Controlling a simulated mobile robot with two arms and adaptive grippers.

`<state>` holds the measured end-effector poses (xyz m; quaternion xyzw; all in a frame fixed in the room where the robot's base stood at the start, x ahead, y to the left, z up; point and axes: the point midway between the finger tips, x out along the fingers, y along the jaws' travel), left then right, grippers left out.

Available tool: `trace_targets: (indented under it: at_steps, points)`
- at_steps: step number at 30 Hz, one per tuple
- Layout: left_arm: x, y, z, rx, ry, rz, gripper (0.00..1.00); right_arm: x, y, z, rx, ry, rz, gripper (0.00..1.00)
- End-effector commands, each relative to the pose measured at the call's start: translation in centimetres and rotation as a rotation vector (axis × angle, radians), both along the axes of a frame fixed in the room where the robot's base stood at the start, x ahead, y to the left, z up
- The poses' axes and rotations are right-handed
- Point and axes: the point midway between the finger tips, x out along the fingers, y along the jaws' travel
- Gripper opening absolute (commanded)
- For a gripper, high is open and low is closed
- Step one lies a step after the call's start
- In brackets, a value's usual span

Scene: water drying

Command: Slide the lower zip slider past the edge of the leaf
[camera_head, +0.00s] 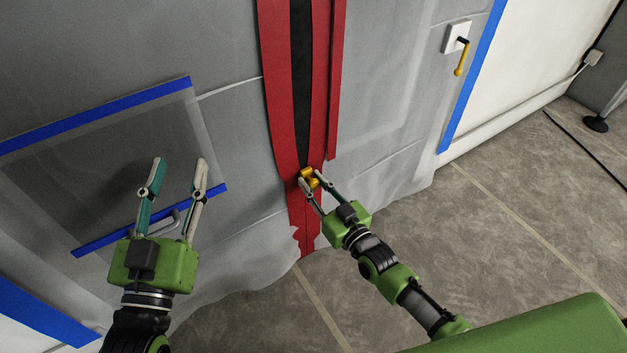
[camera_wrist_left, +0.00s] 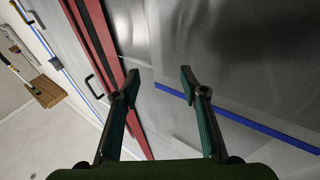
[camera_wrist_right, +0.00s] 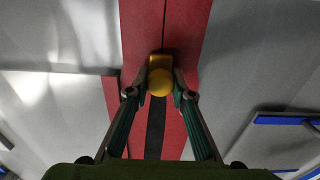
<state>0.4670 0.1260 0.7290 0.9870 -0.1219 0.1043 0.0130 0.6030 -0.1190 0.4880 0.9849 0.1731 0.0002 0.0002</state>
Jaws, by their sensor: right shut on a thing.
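The yellow lower zip slider (camera_head: 307,174) sits on the red zip strip (camera_head: 277,90) low on the grey plastic sheet (camera_head: 220,45). A black gap (camera_head: 301,60) runs up from the slider between the red bands; below it the bands meet. My right gripper (camera_head: 311,181) is shut on the slider; its fingers flank the yellow body (camera_wrist_right: 160,82) in the right wrist view. My left gripper (camera_head: 181,163) is open and empty before the clear, blue-taped panel; its spread fingers (camera_wrist_left: 160,80) also show in the left wrist view. I cannot make out the leaf's edge for certain.
A grey handle (camera_head: 167,224) is partly hidden behind my left fingers. The sheet's wavy hem meets the tiled floor (camera_head: 500,200). A broom (camera_wrist_left: 45,92) stands beyond in the left wrist view.

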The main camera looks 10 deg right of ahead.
Motion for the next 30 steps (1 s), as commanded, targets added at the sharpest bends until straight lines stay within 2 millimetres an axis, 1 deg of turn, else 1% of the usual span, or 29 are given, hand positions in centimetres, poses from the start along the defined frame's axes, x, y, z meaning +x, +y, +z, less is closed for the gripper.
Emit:
trace_targets:
  at_steps: [1,3,6,9,13,22,23,24,25,30]
  points:
    - [-0.2,-0.1,0.8,-0.013,-0.046,-0.003,0.40,0.0,-0.1,-0.7,-0.001,0.003,0.000,0.00]
    - [-0.5,-0.2,2.0,-0.028,-0.102,-0.007,0.40,0.0,-0.1,-1.0,0.000,0.004,0.000,0.00]
    - [-0.9,-0.2,3.3,-0.045,-0.162,-0.010,0.40,0.0,-0.1,-1.4,0.000,0.004,0.000,0.00]
    - [-1.2,-0.2,4.1,-0.054,-0.198,-0.012,0.40,0.0,-0.1,-1.6,0.000,0.003,0.000,0.00]
    - [-1.4,-0.2,4.6,-0.061,-0.220,-0.013,0.40,0.0,0.0,-1.6,-0.001,0.003,0.000,0.00]
    - [-1.5,-0.2,4.6,-0.061,-0.222,-0.013,0.40,0.0,0.0,-1.6,-0.001,0.003,0.000,0.00]
    - [-1.5,-0.2,4.6,-0.061,-0.221,-0.013,0.40,0.0,0.0,-1.6,-0.001,0.003,0.000,0.24]
    - [-1.5,-0.2,4.6,-0.061,-0.221,-0.013,0.40,0.0,0.0,-1.6,-0.001,0.003,0.001,0.35]
    - [-1.5,-0.2,4.6,-0.061,-0.221,-0.013,0.40,0.0,0.0,-1.6,-0.001,0.003,0.000,0.39]
    - [-1.4,-0.3,4.6,-0.061,-0.221,-0.013,0.40,0.0,0.0,-1.6,-0.001,0.002,0.001,0.39]
